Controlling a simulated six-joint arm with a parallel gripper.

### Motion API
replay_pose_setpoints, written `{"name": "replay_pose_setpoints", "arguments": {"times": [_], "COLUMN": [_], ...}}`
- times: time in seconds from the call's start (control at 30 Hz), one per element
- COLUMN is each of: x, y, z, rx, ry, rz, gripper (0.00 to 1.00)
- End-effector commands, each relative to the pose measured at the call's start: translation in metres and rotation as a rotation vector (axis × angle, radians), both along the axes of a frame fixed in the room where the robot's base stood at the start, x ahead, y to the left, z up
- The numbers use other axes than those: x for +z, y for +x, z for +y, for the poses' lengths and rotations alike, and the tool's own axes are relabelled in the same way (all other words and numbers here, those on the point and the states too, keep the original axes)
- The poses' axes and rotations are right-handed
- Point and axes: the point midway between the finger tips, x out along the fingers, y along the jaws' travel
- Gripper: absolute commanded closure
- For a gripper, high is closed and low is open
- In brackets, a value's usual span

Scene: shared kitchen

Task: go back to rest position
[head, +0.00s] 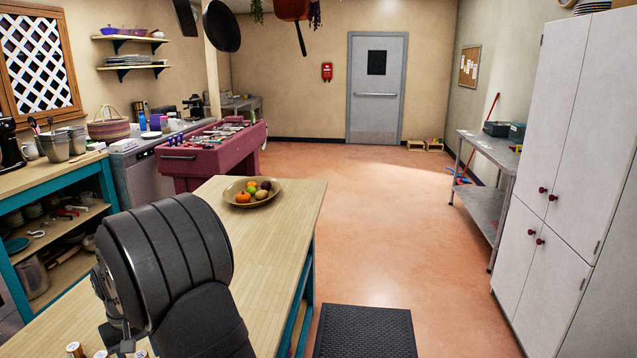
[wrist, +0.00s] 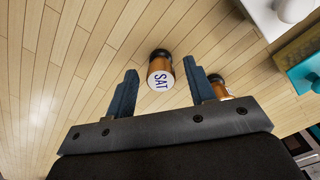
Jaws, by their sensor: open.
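My gripper (wrist: 159,66) shows in the wrist view with its two dark blue fingers spread open. A copper-coloured jar (wrist: 158,66) with a white end marked "SAT" appears between the fingers, with a visible gap on each side. A second similar jar (wrist: 217,80) is partly hidden behind the right finger. Light wooden slats of the countertop lie behind them. In the head view my arm fills the lower left and the gripper's fingers are not clearly seen. Small jar tops (head: 75,349) show at the bottom edge there.
A bowl of fruit (head: 238,203) sits on the wooden island counter (head: 272,237). A black mat (head: 364,333) lies on the floor to its right. White cabinets (head: 560,170) and a steel table (head: 480,205) line the right side. Pans (head: 221,27) hang above. The middle floor is clear.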

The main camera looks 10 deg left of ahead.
Motion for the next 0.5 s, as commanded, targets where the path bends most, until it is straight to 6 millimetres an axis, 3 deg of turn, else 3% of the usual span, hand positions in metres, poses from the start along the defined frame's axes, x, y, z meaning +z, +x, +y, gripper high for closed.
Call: {"name": "replay_pose_setpoints", "arguments": {"times": [0.1,0.17,0.3,0.5], "x": [-0.023,-0.005,0.012,0.021], "y": [-0.001,0.001,0.0,0.0], "z": [-0.001,0.001,0.0,0.0], "rx": [0.0,0.0,0.0,0.0], "ry": [-0.003,0.004,0.002,0.0], "rz": [0.002,-0.003,-0.001,0.0], "gripper": [0.5,0.5,0.5,0.5]}}
